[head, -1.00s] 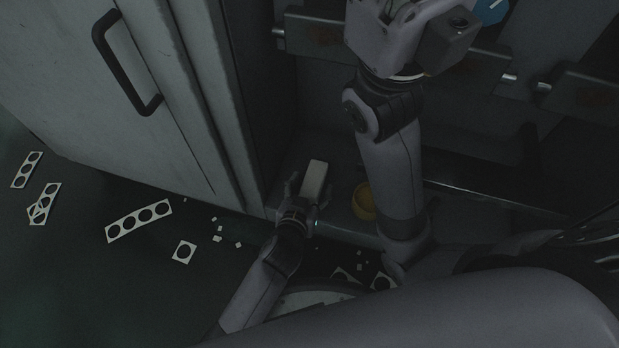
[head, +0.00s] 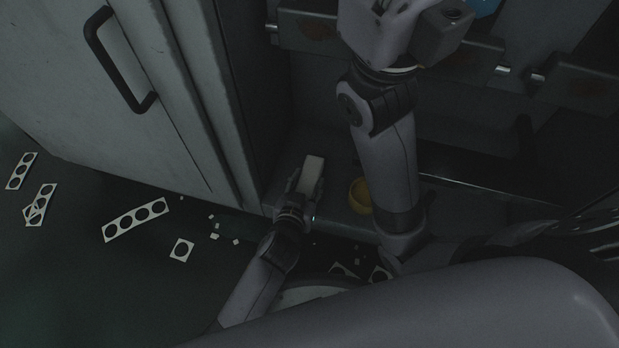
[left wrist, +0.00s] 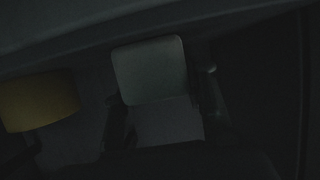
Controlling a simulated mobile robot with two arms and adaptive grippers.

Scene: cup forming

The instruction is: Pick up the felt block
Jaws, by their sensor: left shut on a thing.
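The felt block (head: 314,170) is a pale, upright-looking rectangular piece on the low grey ledge, close to the cabinet's right side. My left gripper (head: 304,188) is shut on the block, with its fingers on either side of the near part. In the left wrist view the block (left wrist: 151,70) shows as a light rounded square between the dark fingers (left wrist: 160,115). I cannot tell whether its underside touches the ledge. My right gripper does not show clearly in any view.
A yellow round object (head: 360,195) stands on the ledge right of the block, also in the left wrist view (left wrist: 38,101). A cabinet (head: 110,110) with a black handle stands left. Punched white strips (head: 136,219) and scraps lie on the floor.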

